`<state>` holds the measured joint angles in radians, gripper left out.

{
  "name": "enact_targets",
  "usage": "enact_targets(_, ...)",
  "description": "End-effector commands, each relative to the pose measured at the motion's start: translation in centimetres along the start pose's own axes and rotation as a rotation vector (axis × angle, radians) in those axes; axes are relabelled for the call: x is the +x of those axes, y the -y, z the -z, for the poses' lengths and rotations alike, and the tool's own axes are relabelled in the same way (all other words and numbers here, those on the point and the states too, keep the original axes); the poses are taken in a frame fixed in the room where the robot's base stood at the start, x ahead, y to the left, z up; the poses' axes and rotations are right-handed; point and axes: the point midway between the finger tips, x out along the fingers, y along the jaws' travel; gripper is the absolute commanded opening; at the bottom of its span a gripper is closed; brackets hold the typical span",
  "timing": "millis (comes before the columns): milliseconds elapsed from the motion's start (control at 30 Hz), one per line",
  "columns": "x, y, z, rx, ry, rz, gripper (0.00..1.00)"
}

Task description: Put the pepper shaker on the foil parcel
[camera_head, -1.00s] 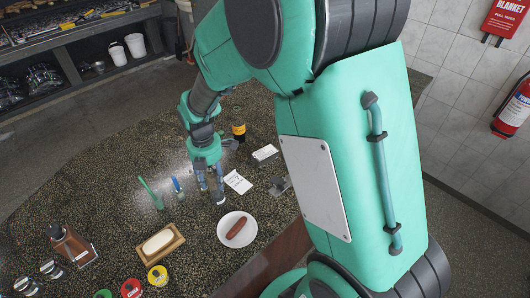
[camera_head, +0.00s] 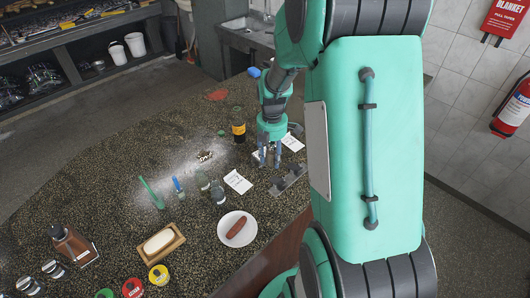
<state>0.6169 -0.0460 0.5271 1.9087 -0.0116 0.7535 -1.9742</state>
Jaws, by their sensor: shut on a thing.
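My gripper (camera_head: 269,160) is above the right part of the dark speckled counter, fingers pointing down. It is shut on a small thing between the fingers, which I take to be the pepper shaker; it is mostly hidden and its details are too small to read. A grey, shiny, angular thing (camera_head: 289,180), which looks like the foil parcel, lies just below and right of the fingertips, near the counter's front edge. I cannot tell the exact gap between them. Two small shaker-like containers (camera_head: 218,193) stand left of a white card.
A white plate (camera_head: 224,237) with a sausage is in front. The white card (camera_head: 238,182) lies left of the gripper.

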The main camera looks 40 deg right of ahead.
Motion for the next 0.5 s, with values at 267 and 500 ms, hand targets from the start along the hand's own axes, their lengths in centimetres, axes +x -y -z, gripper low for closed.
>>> enact_targets(267,4.1,0.1,-0.4,0.008,-0.001,0.002,0.07)
enact_targets(500,5.0,0.0,-0.4,0.008,0.001,-0.001,0.07)
